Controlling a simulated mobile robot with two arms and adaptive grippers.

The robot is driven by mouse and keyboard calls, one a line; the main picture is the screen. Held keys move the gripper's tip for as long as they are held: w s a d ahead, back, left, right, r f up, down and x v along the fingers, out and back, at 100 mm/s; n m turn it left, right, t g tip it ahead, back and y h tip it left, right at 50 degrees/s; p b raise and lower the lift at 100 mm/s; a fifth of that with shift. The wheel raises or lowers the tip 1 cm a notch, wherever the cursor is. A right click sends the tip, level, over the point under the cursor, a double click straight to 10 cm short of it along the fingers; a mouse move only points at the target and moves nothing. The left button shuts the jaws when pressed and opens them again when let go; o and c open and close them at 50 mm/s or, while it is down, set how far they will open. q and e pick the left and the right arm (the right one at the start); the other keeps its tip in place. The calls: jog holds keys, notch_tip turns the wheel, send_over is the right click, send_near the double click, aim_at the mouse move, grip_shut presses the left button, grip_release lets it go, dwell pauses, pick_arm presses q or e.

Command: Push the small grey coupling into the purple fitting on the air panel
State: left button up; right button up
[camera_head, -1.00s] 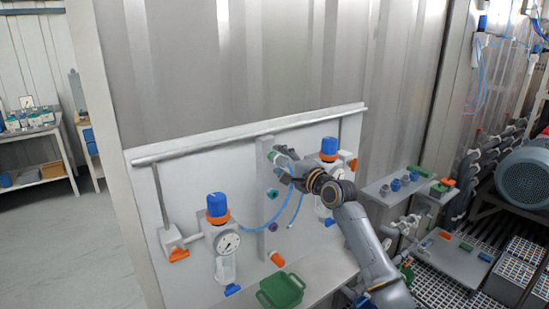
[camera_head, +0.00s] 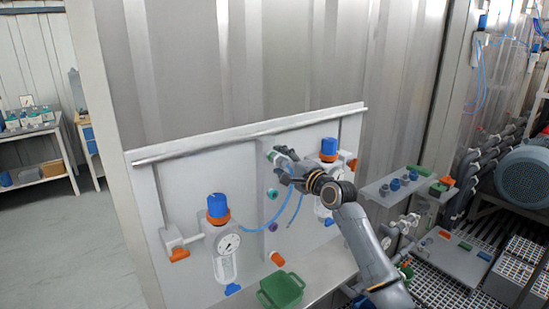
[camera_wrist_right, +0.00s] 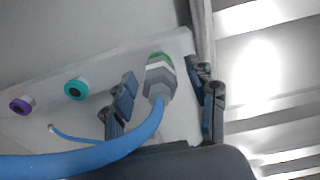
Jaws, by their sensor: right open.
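The grey coupling (camera_wrist_right: 160,78) sits at the green-ringed fitting (camera_wrist_right: 158,58) on the air panel (camera_head: 190,160), with a blue hose (camera_wrist_right: 135,135) running from its near end. I cannot tell how firmly it is seated. My right gripper (camera_head: 282,166) is open at the panel. In the right wrist view its fingers (camera_wrist_right: 162,82) stand on both sides of the coupling, apparently with gaps. The purple fitting (camera_wrist_right: 21,104) is empty, beyond the teal fitting (camera_wrist_right: 76,88). In the head view the purple fitting (camera_head: 273,226) lies below the teal one (camera_head: 272,193). My left gripper is out of view.
An orange fitting (camera_head: 278,259) is lowest in the row. A blue-capped regulator (camera_head: 218,207) stands left and another (camera_head: 329,148) close behind my right wrist. A green tray (camera_head: 281,290) is on the ledge below. The blue hose loops in front of the panel.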

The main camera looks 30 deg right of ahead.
aim_at(287, 165)
grip_shut()
jog(key=shift+s+f, duration=0.15)
jog(key=shift+f, duration=0.05)
jog(key=shift+s+d+r+p, duration=0.15)
jog(key=shift+s+p, duration=0.1)
jog(key=shift+s, duration=0.35)
jog(key=shift+s+r+p, duration=0.15)
jog(key=shift+s+p, duration=0.05)
jog(key=shift+s, duration=0.35)
jog(key=shift+s+f, duration=0.1)
jog(key=shift+s, duration=0.05)
jog(key=shift+s, duration=0.1)
jog(key=shift+s+d+p, duration=0.1)
jog(key=shift+s+p, duration=0.5)
jog(key=shift+s, duration=0.9)
